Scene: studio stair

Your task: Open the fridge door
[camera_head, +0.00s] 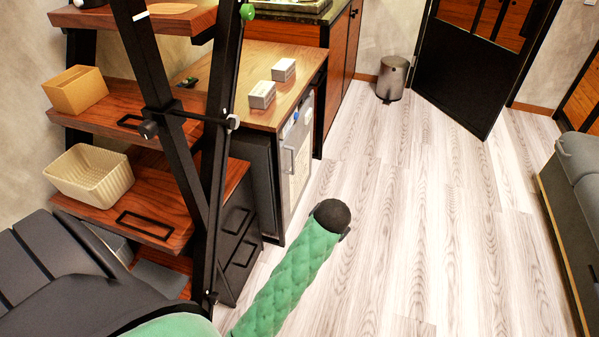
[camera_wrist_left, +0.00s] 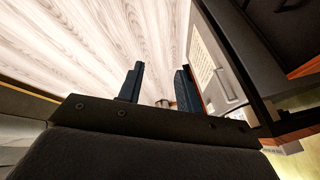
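The small fridge (camera_head: 297,135) stands under the wooden counter in the head view. Its pale front carries a handle (camera_head: 288,161) and papers, and its door looks shut. In the left wrist view the fridge front (camera_wrist_left: 222,78) runs along the right side, with a white paper on it. My left gripper (camera_wrist_left: 158,88) has its two dark fingers apart with nothing held between them. I cannot make out the left gripper in the head view. My right gripper is not in view.
A dark-framed shelf (camera_head: 130,84) stands at left, holding a box and a basket. A green quilted form (camera_head: 285,275) with a black end rises in the foreground. Two small boxes (camera_head: 262,94) lie on the counter. Floor right of the fridge is clear toward a bin (camera_head: 392,80).

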